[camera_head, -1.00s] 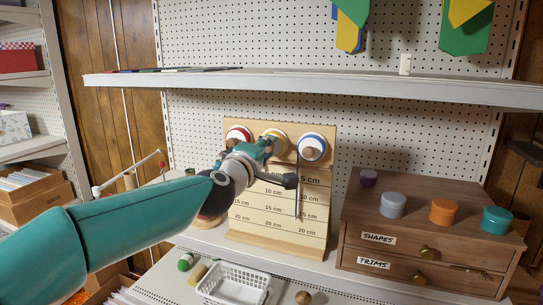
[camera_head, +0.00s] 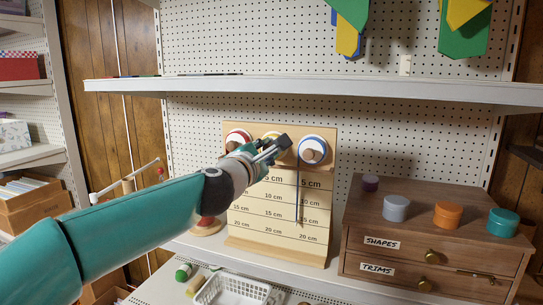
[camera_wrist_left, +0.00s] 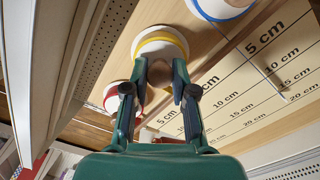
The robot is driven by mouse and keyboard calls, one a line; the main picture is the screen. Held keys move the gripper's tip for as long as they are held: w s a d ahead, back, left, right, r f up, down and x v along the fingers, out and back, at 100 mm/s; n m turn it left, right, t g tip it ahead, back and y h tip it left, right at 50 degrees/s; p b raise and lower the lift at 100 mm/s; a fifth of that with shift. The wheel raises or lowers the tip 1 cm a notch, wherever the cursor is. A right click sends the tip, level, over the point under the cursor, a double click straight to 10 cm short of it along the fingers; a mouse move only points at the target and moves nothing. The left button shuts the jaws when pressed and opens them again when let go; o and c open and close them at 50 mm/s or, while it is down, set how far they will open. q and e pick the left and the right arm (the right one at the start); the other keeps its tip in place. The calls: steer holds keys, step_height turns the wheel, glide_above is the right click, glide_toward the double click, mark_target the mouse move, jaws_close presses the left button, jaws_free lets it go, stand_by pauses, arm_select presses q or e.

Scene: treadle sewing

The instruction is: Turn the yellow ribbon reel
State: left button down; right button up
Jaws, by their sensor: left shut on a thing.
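The yellow ribbon reel (camera_wrist_left: 162,44) is a white disc with a yellow ring and a round wooden knob (camera_wrist_left: 160,74). It sits on the upper part of the wooden ribbon board, between a red reel (camera_head: 238,138) and a blue reel (camera_head: 312,149). In the head view my gripper hides most of the yellow reel. My left gripper (camera_wrist_left: 160,84) reaches up to it, with one finger on each side of the knob, shut on it. In the head view the left gripper (camera_head: 278,148) is in front of the board. My right gripper is not in view.
The board (camera_head: 280,222) carries printed centimetre marks, and a blue ribbon (camera_head: 299,195) hangs down it. A shelf (camera_head: 330,91) runs above. A wooden drawer cabinet (camera_head: 395,245) with coloured round tubs stands right. A white basket (camera_head: 232,290) sits below in front.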

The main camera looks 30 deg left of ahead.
arm_select(q)
steer(key=shift+w+f+n, duration=0.1)
steer(key=shift+f+n, duration=0.2)
steer(key=c, duration=1)
jaws_free()
steer(key=shift+c, duration=0.2)
steer(key=shift+o, duration=0.5)
steer(key=shift+r, duration=0.1)
steer(key=shift+r, duration=0.1)
steer(key=v, duration=1.2)
